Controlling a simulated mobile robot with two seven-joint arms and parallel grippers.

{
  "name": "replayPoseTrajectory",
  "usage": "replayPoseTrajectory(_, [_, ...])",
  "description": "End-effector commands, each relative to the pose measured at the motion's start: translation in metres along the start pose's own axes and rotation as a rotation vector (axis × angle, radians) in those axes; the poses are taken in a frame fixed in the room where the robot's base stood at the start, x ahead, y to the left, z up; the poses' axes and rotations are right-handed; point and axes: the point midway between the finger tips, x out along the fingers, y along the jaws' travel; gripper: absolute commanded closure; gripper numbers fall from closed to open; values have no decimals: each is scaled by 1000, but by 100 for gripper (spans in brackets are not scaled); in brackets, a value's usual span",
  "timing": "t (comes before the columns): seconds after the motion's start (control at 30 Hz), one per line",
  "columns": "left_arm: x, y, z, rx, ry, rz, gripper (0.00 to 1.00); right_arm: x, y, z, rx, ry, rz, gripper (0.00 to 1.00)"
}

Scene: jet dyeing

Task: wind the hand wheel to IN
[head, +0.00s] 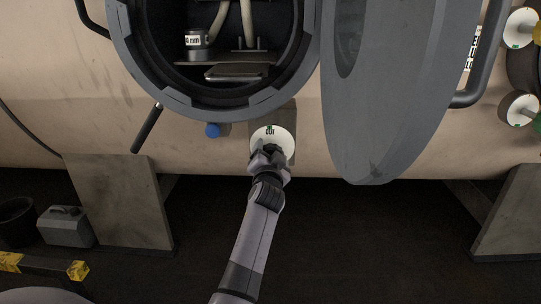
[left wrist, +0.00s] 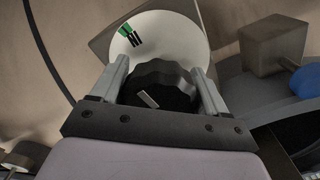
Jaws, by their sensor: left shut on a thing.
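The hand wheel is a black knob with a scalloped rim; it shows best in the left wrist view (left wrist: 155,88), with a short pale bar on its face. Behind it is a round white dial (head: 272,137), also in the left wrist view (left wrist: 172,38), with a green mark and small black lettering near its edge. My left gripper (head: 268,153) is shut on the wheel, one finger on each side, in the left wrist view (left wrist: 160,75). In the head view the gripper hides most of the wheel. My right gripper is not in view.
Above is a round open port (head: 145,75) with its grey door (head: 385,110) swung to the right. A black-handled lever (head: 147,128) and a blue knob (head: 212,130) are left of the dial. A grey can (head: 66,228) stands on the floor at the left.

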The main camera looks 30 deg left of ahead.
Motion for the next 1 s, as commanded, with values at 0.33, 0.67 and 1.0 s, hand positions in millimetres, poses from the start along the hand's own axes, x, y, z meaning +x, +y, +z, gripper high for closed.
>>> replayPoseTrajectory(0.33, [0,0,0,-127,1,0,56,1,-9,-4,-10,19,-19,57])
replayPoseTrajectory(0.67, [0,0,0,-125,0,0,5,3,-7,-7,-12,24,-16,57])
replayPoseTrajectory(1.0, [0,0,0,-124,0,1,5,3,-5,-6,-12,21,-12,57])
